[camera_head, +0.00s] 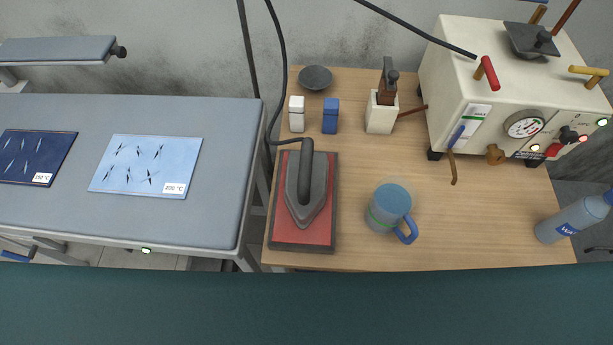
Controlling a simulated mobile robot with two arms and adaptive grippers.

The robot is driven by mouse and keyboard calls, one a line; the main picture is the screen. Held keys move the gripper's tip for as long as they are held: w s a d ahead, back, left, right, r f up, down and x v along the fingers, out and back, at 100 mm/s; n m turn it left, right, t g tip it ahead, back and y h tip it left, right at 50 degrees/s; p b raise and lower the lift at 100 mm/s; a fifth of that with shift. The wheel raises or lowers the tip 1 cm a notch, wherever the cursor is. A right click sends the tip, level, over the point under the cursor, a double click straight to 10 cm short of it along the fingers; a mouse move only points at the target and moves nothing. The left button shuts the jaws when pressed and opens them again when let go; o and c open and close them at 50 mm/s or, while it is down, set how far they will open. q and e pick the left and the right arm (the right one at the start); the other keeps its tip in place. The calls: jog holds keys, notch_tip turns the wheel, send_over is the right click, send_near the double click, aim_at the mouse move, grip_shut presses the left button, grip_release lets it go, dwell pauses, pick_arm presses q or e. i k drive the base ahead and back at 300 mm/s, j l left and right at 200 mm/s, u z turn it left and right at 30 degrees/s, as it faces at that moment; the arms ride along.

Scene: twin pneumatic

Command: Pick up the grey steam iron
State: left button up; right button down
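The grey steam iron (306,191) rests on a red pad with a dark rim (301,235) at the left end of the wooden table. Its dark handle runs along its top, and its pointed tip faces the near side. A black cord or hose runs from the back of the iron up past the top of the picture. Neither of my grippers shows in the head view.
A blue mug (390,209) stands right of the iron. White and blue blocks (330,116) stand behind it. A boiler (510,90) fills the back right, with a bottle (570,220) at front right. A grey ironing board (150,215) with cloths lies left.

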aim_at(305, 183)
jog(key=k+j+z, duration=0.2)
jog(key=j+z, duration=0.25)
jog(key=k+j+z, duration=0.2)
jog(key=z, duration=0.2)
jog(key=k+j+z, duration=0.25)
jog(key=z, duration=0.2)
